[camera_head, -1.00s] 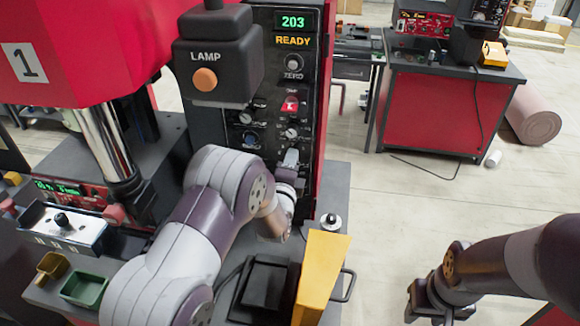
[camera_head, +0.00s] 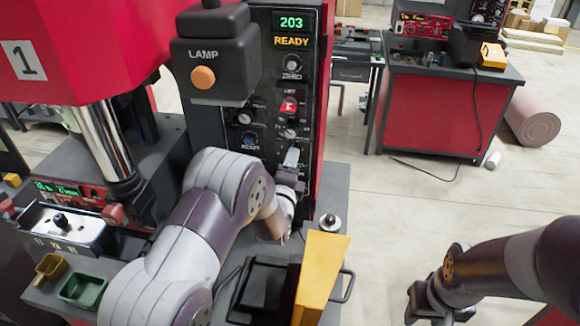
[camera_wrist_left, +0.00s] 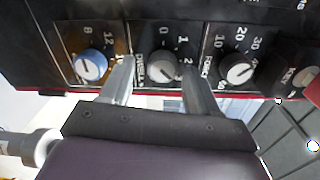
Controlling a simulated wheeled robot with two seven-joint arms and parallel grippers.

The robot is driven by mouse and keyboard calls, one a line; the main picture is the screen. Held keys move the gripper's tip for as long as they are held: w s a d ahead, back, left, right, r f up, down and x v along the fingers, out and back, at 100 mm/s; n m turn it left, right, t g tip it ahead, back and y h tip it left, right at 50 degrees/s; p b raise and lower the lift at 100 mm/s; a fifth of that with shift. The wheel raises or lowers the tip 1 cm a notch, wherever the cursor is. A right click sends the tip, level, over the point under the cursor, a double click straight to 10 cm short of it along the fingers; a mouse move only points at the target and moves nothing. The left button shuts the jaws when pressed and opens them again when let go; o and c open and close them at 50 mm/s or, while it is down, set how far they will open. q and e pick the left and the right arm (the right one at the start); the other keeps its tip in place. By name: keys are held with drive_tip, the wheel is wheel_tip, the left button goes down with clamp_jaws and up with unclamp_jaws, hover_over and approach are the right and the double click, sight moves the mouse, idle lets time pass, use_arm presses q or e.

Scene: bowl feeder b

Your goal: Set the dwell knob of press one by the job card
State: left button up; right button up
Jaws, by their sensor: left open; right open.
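Press one (camera_head: 62,45) is the red machine with a 1 plate at the left of the head view, its black control panel (camera_head: 322,85) on its right. In the left wrist view, a grey knob (camera_wrist_left: 163,64) with a scale from 0 to 3 sits in the middle; its small label looks like dwell. My left gripper (camera_wrist_left: 158,74) is open, its fingers on either side of this knob; contact is not clear. My right gripper (camera_head: 432,302) is open and empty over the floor. I cannot make out a job card.
A blue-capped knob (camera_wrist_left: 91,65) and a force knob (camera_wrist_left: 237,68) flank the middle knob closely. The lamp box (camera_head: 214,55) overhangs the panel. A yellow part (camera_head: 320,272) and a green tray (camera_head: 84,289) stand below. A red bench (camera_head: 430,110) is behind.

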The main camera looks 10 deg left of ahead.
use_arm(q)
drive_tip(key=shift+s, duration=0.1)
drive_tip(key=s+b, duration=0.3)
drive_tip(key=s, duration=0.9)
drive_tip(key=shift+s+r, duration=0.2)
drive_tip(key=shift+s, duration=0.05)
